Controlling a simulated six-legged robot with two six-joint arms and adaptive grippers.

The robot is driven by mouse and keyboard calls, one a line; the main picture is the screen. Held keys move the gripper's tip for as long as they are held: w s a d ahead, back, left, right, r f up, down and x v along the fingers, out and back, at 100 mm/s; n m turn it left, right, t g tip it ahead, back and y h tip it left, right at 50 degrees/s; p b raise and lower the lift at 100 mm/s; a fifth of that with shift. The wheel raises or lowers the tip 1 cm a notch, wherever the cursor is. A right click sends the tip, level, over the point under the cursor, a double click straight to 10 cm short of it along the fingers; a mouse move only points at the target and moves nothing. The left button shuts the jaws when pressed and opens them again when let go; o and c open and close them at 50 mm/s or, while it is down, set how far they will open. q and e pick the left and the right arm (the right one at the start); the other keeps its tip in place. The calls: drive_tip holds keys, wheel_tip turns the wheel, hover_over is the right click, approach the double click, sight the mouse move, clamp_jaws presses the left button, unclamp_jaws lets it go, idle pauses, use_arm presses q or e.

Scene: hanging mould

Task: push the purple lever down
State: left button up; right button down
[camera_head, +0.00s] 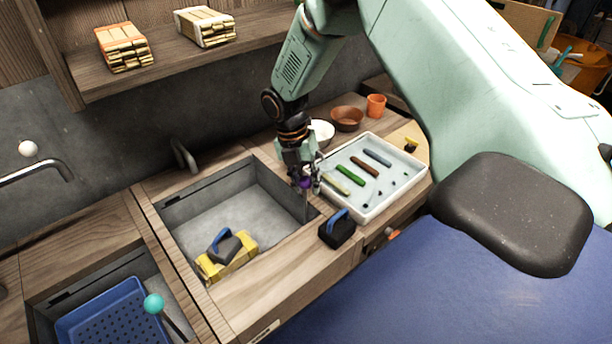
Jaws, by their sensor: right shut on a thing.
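The purple lever shows as a round purple knob (305,183) with a thin rod below it, at the right side of the grey basin. My right gripper (303,178) reaches down from above and is shut on the purple knob, its fingers covering part of it. The rod runs down from the knob along the basin's right edge; its lower end is hard to make out. My left gripper is out of view.
The grey basin (205,215) holds a yellow block with a blue-handled tool (226,243). A white tray (362,210) with coloured bars lies close right of the gripper. Another blue-handled black block (337,230) stands in front. A teal-knobbed lever (154,304) is lower left.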

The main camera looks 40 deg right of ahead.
drive_tip(key=shift+s+f, duration=0.15)
drive_tip(key=shift+f, duration=0.1)
drive_tip(key=c, duration=1.5)
unclamp_jaws()
drive_tip(key=o, duration=0.5)
drive_tip(key=shift+r, duration=0.15)
